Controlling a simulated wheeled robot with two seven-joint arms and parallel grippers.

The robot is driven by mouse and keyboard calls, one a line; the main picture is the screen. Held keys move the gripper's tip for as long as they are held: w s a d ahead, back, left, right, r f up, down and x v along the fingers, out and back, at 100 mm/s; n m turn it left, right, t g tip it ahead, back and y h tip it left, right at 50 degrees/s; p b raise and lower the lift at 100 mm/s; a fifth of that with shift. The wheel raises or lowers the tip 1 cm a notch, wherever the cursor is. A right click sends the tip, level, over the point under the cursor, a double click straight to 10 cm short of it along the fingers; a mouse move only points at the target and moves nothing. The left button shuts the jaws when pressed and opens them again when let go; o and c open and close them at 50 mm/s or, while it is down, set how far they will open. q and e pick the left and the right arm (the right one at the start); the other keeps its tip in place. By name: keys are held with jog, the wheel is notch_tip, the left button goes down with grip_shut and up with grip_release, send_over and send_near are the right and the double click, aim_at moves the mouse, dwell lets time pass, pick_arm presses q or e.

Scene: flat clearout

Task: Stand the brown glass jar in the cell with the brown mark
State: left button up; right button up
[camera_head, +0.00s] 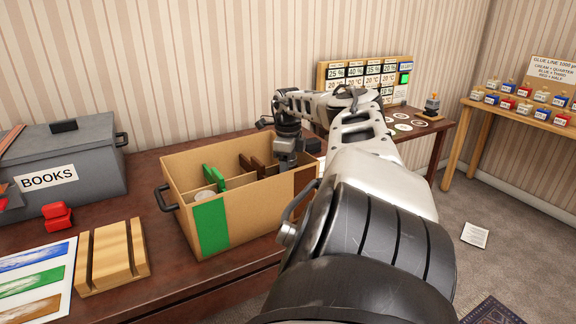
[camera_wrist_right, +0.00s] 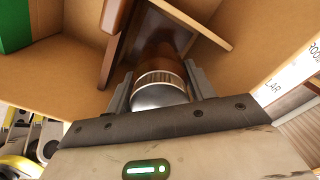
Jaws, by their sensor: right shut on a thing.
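My right gripper (camera_head: 284,165) reaches down into the right-hand part of the cardboard box (camera_head: 255,212). In the right wrist view the gripper (camera_wrist_right: 160,85) is shut on the brown glass jar (camera_wrist_right: 158,58), holding it by its ribbed metal lid. The jar's lower end is hidden, so I cannot tell if it touches the box floor. Cardboard walls and a divider with a brown piece (camera_wrist_right: 115,18) surround it. In the head view the jar is hidden. A brown mark (camera_head: 304,178) shows on the box's front right, a green mark (camera_head: 211,226) on its front left. My left gripper is out of view.
A pale round lid (camera_head: 205,194) shows in the box's green-marked end. A grey BOOKS case (camera_head: 90,160), red items (camera_head: 57,215), a grooved wooden block (camera_head: 112,257) and a colour sheet (camera_head: 35,280) lie to the left. My right arm covers the table's right side.

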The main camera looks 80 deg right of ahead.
jog(key=shift+f+b, duration=0.55)
jog(key=shift+f, duration=0.45)
dwell(0.3)
jog(key=o, duration=0.9)
